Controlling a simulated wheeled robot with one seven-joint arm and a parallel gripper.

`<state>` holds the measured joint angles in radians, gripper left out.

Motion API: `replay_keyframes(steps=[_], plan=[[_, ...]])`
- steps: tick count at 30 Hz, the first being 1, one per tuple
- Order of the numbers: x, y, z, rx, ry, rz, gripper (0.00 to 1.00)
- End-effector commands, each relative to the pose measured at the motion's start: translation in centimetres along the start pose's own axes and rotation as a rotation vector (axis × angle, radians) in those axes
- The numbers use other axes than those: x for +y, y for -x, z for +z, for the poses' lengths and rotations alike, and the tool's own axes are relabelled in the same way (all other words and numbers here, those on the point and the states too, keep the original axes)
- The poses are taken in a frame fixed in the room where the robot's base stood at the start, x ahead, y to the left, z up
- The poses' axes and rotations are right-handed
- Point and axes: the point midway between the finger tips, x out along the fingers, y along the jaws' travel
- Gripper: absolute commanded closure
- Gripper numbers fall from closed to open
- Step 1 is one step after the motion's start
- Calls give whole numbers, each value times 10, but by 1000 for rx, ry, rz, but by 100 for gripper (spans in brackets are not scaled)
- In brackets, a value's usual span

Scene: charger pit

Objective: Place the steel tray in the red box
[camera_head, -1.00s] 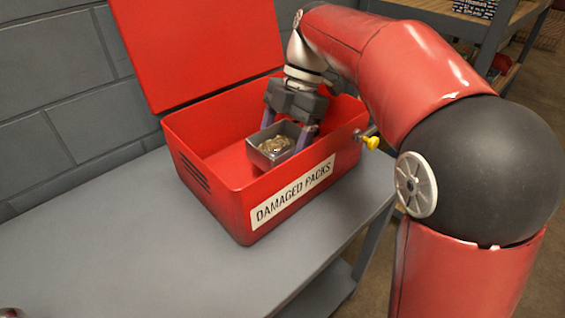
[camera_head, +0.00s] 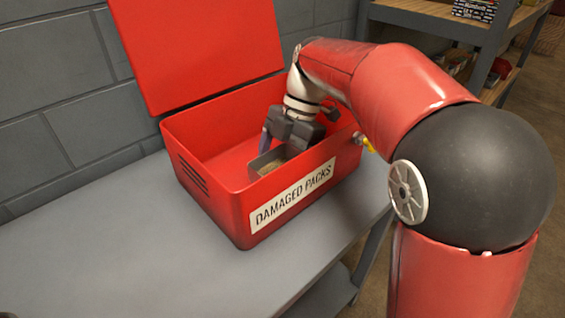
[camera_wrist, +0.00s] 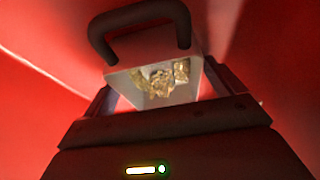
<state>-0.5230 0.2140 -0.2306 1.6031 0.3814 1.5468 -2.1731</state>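The red box (camera_head: 222,203) stands open on the grey table and carries a "DAMAGED PACKS" label. My gripper (camera_head: 284,152) reaches down inside it, near its right part. The steel tray (camera_head: 263,162) is between my fingers, low in the box behind the front wall, which hides its lower part. In the wrist view the tray (camera_wrist: 124,80) holds crumpled gold-coloured pieces, with a finger against each side. I cannot tell whether the tray touches the box floor. A dark arched bar lies across the tray's far side in the wrist view.
The box's raised lid (camera_head: 200,45) leans back near the grey block wall (camera_head: 50,60). The table (camera_head: 130,250) is bare left of the box. A yellow knob (camera_head: 367,144) shows by the box's right side. A shelf (camera_head: 440,25) stands at the back right.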

Motion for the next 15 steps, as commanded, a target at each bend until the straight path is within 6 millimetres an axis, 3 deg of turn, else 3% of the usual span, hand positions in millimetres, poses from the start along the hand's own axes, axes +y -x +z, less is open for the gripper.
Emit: replay_keyframes(steps=[8, 15], plan=[[0, 2, -1, 0, 0, 0, 6], [0, 32, 0, -2, -2, 4, 6]])
